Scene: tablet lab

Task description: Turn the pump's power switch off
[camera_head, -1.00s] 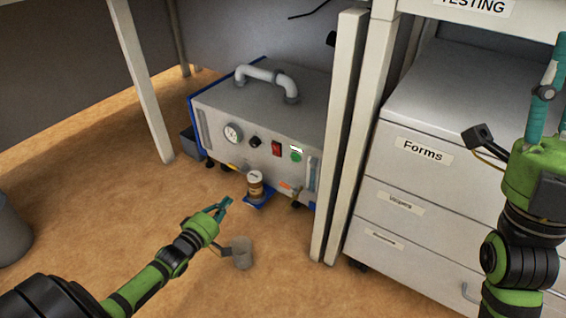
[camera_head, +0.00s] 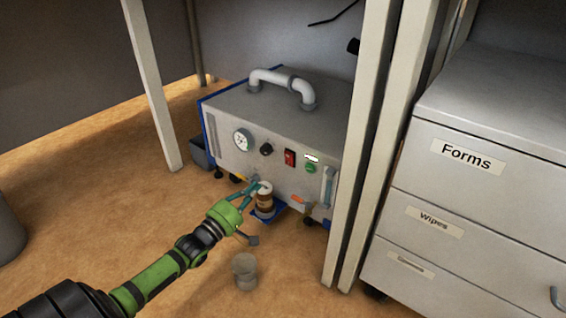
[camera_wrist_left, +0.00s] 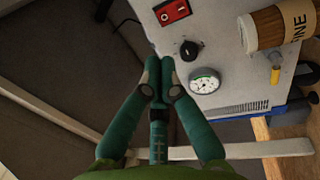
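The pump (camera_head: 270,120) is a grey box with a pipe-like handle, standing on the floor under a bench. Its red power switch (camera_head: 290,158) is on the front panel, right of a black knob (camera_head: 266,149) and a gauge (camera_head: 242,139). The switch also shows at the top of the left wrist view (camera_wrist_left: 172,11); its setting is too small to tell. My left gripper (camera_head: 260,185) is in front of the panel, below and left of the switch. In the left wrist view its fingertips (camera_wrist_left: 159,68) meet with nothing between them. My right gripper is out of view.
A brown jar with a white lid (camera_head: 265,203) stands before the pump, close to my left fingers. A grey cup (camera_head: 244,272) is on the floor. A green button (camera_head: 311,168) sits beside the switch. Bench legs (camera_head: 372,140) and a drawer cabinet (camera_head: 480,170) bound the right.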

